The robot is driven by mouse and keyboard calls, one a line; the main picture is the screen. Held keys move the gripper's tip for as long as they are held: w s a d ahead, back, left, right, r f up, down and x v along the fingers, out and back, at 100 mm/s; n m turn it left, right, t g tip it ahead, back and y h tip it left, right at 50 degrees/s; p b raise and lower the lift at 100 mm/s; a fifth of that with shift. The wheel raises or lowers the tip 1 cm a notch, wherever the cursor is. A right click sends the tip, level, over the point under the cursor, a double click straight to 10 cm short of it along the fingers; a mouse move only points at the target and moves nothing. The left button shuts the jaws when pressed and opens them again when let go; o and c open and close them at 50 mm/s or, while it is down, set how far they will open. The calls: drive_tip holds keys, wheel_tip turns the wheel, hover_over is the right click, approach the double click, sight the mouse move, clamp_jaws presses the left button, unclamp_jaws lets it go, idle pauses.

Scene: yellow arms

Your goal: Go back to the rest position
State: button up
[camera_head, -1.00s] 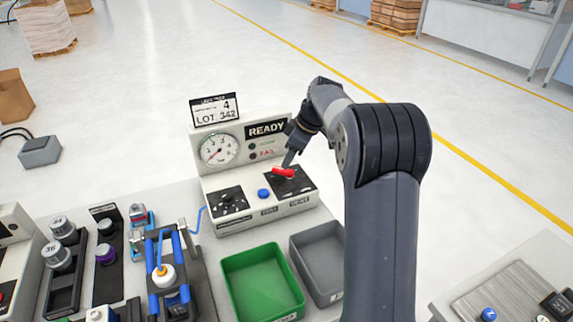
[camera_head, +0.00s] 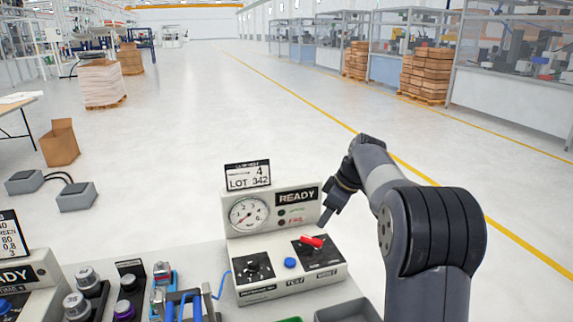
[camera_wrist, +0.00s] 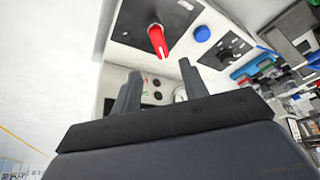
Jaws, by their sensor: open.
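My gripper (camera_head: 326,217) is beside the right part of the test machine (camera_head: 290,285), just above and behind its red handle (camera_head: 312,242). In the wrist view the two fingers (camera_wrist: 157,85) stand apart with nothing between them. The red handle (camera_wrist: 157,40) lies beyond the fingertips there, with a visible gap. My arm reaches in from the right side of the head view, bent at the elbow.
The machine carries a gauge (camera_head: 249,214), a READY sign (camera_head: 297,196), a blue button (camera_head: 290,263) and a lot display (camera_head: 248,176) on top. A grey bin (camera_head: 348,311) stands in front. Fixtures crowd the bench at left. Open floor lies behind.

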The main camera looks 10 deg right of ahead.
sight(315, 238)
drive_tip(key=x, duration=0.9)
drive_tip(key=shift+f+p, duration=0.1)
drive_tip(key=shift+p, duration=0.2)
drive_tip(key=v, duration=1)
drive_tip(key=x, duration=1)
drive_tip(key=shift+a+f, duration=0.15)
drive_tip(key=shift+r+m, duration=0.25)
drive_tip(key=shift+m, duration=0.55)
drive_tip(key=shift+w+d+m+t+h+p, duration=0.15)
drive_tip(key=shift+m+t+h+p, duration=0.15)
drive_tip(key=shift+m, duration=0.35)
drive_tip(key=shift+s+d+m+t+h+p, duration=0.1)
drive_tip(key=shift+m+t+h+p, duration=0.15)
drive_tip(key=shift+m, duration=0.4)
drive_tip(key=shift+w, duration=0.1)
